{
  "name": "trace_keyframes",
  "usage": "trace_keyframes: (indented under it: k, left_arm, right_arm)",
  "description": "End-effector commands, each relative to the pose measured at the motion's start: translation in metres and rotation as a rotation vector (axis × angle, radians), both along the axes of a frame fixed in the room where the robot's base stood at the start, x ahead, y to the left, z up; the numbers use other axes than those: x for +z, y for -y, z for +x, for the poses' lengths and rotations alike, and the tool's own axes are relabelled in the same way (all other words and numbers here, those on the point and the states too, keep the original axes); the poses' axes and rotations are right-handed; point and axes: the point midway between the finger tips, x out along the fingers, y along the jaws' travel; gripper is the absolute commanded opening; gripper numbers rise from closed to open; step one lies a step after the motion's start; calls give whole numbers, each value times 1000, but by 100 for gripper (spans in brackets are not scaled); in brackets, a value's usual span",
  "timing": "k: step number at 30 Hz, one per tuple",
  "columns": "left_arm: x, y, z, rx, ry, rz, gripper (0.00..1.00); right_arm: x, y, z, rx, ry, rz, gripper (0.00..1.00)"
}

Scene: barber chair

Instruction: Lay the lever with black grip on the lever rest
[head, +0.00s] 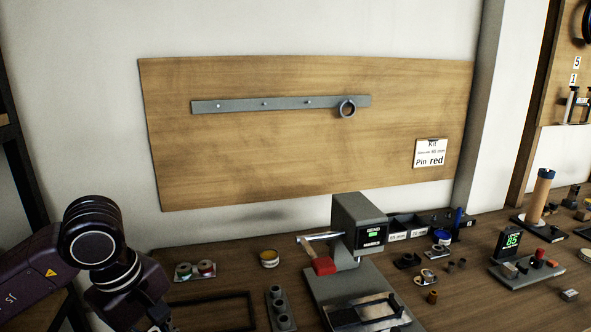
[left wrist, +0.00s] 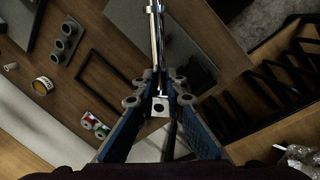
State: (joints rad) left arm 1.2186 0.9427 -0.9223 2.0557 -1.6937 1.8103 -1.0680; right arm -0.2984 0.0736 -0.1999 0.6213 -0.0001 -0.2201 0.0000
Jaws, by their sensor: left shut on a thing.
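My left gripper (left wrist: 160,80) is shut on a shiny metal rod, the lever (left wrist: 157,40), in the left wrist view. The lever runs from between the fingertips to the picture's top edge. Its black grip cannot be made out. In the head view my left gripper (head: 160,316) is at the lower left, mostly cut off by the bottom edge, and the lever does not show clearly. I cannot tell for sure which thing is the lever rest. An empty black rectangular frame (head: 252,308) lies on the table beside my left gripper; it also shows in the left wrist view (left wrist: 98,99).
A grey block with several round holes (head: 281,322) lies right of the frame. A grey press (head: 358,222) with a red part stands beyond it. Spools (head: 195,271) and a yellow-ringed tin (head: 269,259) are at the back. Small parts crowd the table's right.

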Motion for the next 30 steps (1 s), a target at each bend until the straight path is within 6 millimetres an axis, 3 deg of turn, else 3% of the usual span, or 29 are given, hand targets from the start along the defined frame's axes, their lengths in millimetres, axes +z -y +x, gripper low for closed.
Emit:
trace_keyframes:
  k: [12,18,27,30]
  left_arm:
    - [-45,24,-69,-774,-3,-3,0]
    - [-59,32,-90,-1025,1,-1,0]
    - [-59,34,-93,-1068,2,-1,0]
    - [-59,33,-93,-1066,2,1,0]
  right_arm:
    - [0,6,-2,2,-4,-7,40]
    - [0,8,-2,3,-3,-9,40]
    - [2,7,-2,3,-3,-8,40]
    - [1,7,-3,3,-3,-8,29]
